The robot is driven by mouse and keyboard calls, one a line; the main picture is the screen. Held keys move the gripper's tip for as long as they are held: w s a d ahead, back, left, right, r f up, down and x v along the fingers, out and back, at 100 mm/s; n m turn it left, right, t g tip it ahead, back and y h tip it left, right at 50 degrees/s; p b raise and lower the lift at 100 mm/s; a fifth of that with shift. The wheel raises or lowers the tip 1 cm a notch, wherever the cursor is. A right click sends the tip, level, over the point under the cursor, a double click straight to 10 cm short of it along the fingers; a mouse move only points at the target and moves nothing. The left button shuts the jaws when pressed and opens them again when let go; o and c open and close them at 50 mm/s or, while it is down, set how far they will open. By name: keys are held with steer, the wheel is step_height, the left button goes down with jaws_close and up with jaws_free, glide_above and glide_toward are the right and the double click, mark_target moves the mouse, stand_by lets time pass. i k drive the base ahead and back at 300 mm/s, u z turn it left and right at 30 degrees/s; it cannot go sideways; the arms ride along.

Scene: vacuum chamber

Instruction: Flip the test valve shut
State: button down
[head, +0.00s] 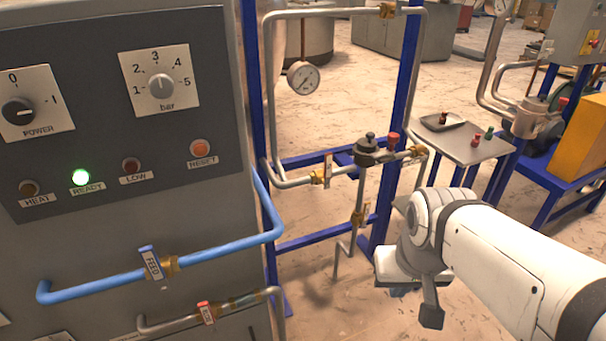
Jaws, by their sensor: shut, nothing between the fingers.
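No readable label says test, so I cannot tell which valve is the test valve. On the blue frame's pipes are a brass valve at left (319,177), its small handle upright across the pipe, a brass valve at right (416,151), and a lower brass valve (359,218) on a vertical pipe. On the cabinet, the blue pipe carries a valve with a FEED handle (151,262) standing across it. A red-tipped handle (206,313) stands on the grey pipe below. My gripper (430,312) is shut and empty, low right of the frame, apart from every valve, partly hidden by my wrist.
The control cabinet (110,240) fills the left. The blue frame (399,110) carries a gauge (303,78) and a dark-knobbed fitting (370,150). A small table (462,150) with a dark tray (441,123) stands behind my arm. Bare floor shows between the frame and my gripper.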

mark_target(366, 211)
steer(key=u, duration=0.65)
steer(key=i, duration=0.95)
